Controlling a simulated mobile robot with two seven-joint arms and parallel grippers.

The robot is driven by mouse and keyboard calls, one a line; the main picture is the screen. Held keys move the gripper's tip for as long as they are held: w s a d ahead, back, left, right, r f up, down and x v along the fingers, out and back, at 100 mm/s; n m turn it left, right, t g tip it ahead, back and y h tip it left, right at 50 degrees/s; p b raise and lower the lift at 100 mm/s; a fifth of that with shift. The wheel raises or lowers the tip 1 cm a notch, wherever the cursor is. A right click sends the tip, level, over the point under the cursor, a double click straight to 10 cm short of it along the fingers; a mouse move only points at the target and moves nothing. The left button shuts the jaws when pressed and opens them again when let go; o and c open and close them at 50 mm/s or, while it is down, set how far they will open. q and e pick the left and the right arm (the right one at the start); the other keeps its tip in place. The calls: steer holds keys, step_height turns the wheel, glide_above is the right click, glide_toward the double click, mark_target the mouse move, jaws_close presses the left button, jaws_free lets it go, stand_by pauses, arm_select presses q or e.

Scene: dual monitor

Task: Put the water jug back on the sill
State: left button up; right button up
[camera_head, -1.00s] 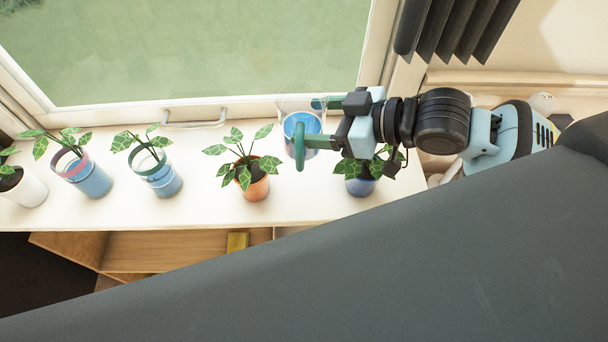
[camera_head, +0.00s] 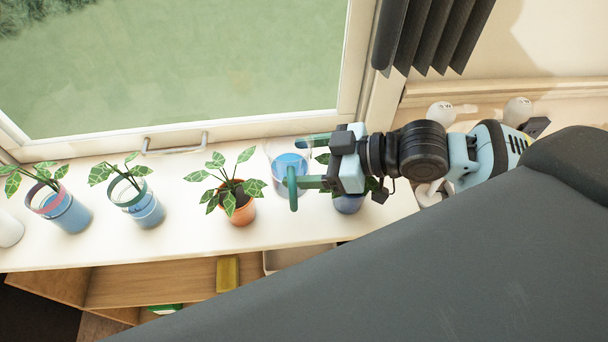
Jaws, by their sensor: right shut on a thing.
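The water jug (camera_head: 283,163) is a clear vessel with blue water and a green handle (camera_head: 292,188). It is over the back part of the white sill (camera_head: 120,240), right of the plant in the orange pot. I cannot tell whether its base touches the sill. My right gripper (camera_head: 312,162) reaches in from the right and is shut on the jug, its green fingers at the jug's right side. The exact grip is partly hidden. My left gripper is not in view.
A plant in an orange pot (camera_head: 238,210) stands left of the jug, and a blue pot (camera_head: 348,203) sits below my right gripper. Two blue-and-clear planters (camera_head: 66,212) (camera_head: 146,210) are farther left. The window frame (camera_head: 230,128) runs behind; white objects (camera_head: 440,113) lie at right.

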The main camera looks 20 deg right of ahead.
steer(key=shift+f, duration=2.4)
steer(key=shift+f, duration=0.2)
steer(key=o, duration=1.3)
steer(key=shift+r, duration=0.15)
steer(key=shift+s+d+r, duration=0.1)
steer(key=v, duration=0.9)
steer(key=shift+s+d+b, duration=0.2)
steer(key=shift+d+b, duration=0.05)
steer(key=shift+b, duration=0.15)
steer(key=shift+v, duration=1)
